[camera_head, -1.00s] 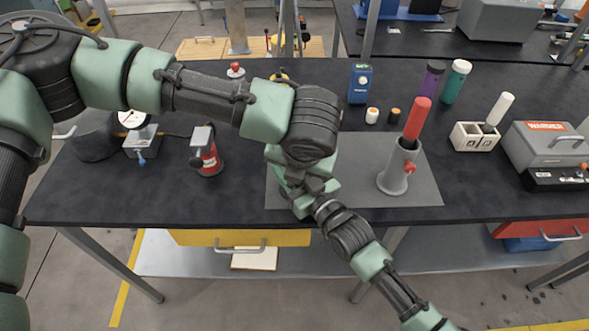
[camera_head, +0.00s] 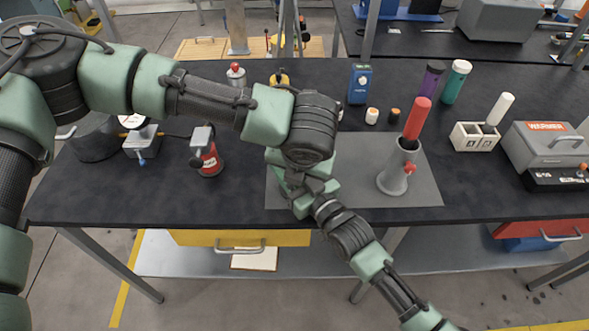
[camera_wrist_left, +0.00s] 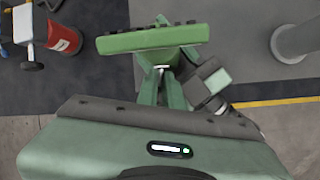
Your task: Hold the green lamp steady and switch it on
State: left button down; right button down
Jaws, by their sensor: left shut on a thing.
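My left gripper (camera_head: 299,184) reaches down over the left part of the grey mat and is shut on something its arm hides. I cannot make out the green lamp clearly. A green bar with dark bumps (camera_wrist_left: 152,38) lies across the left wrist view, but I cannot tell whether it is lamp or gripper. My right gripper (camera_head: 313,205) comes in from the lower right, close against the left one; part of it shows in the left wrist view (camera_wrist_left: 210,85). Its fingertips are hidden, so I cannot tell its opening.
A grey stand (camera_head: 394,180) holding a red rod (camera_head: 418,118) stands right of my grippers on the grey mat (camera_head: 425,190). A red can (camera_head: 210,160) stands left. A green bottle (camera_head: 456,82), purple bottle (camera_head: 431,80) and warmer box (camera_head: 548,148) are farther right.

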pick_arm(q)
jog(key=shift+s+d+f+n, duration=0.1)
jog(key=shift+s+d+n, duration=0.05)
jog(key=shift+n, duration=0.25)
jog(key=shift+d+n+g+y, duration=0.25)
jog(key=shift+n+y, duration=0.2)
jog(key=shift+n, duration=0.5)
jog(key=shift+d+n+g+y, duration=0.2)
jog(key=shift+n+y, duration=0.2)
jog(key=shift+n, duration=0.6)
jog(key=shift+d+n+g+y, duration=0.25)
jog(key=shift+n+y, duration=0.2)
jog(key=shift+n, duration=0.5)
jog(key=c, duration=1.8)
grip_release()
jog(key=shift+c, duration=0.2)
jog(key=shift+w, duration=0.2)
jog(key=v, duration=1.2)
